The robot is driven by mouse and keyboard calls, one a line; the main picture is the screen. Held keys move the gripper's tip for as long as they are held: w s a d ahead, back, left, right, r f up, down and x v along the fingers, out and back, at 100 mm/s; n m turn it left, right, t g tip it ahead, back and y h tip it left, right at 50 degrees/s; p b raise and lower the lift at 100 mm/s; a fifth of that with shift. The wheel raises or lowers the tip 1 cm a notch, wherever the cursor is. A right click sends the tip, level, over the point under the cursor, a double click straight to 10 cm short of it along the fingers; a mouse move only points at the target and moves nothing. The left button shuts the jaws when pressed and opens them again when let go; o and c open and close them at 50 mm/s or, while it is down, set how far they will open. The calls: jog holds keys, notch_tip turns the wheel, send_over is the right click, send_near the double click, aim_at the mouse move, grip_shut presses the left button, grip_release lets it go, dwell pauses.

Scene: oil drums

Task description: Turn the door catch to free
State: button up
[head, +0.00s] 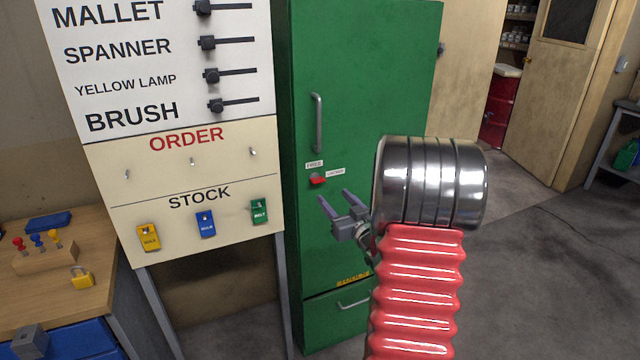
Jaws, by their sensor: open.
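The door catch (318,180) is a small red lever on the front of the green cabinet door (350,100). It lies roughly level. One small white label sits above it and another at its upper right; their words are too small to read surely. My gripper (334,197) is open and empty, in front of the door. Its two fingers point up and left, with their tips just below and right of the catch in the picture. I cannot tell how far they stand from the door.
A long metal handle (317,122) is above the catch. A drawer (335,310) is below. At left stand a board (180,170) with hooks and tags, and a wooden bench (60,285) with a yellow padlock (82,278). A red drum (499,108) shows beyond the doorway. The floor at right is clear.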

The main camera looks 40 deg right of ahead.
aim_at(319, 181)
jog(key=x, duration=1.1)
jog(key=shift+f, duration=0.1)
jog(key=shift+c, duration=0.4)
jog(key=c, duration=1)
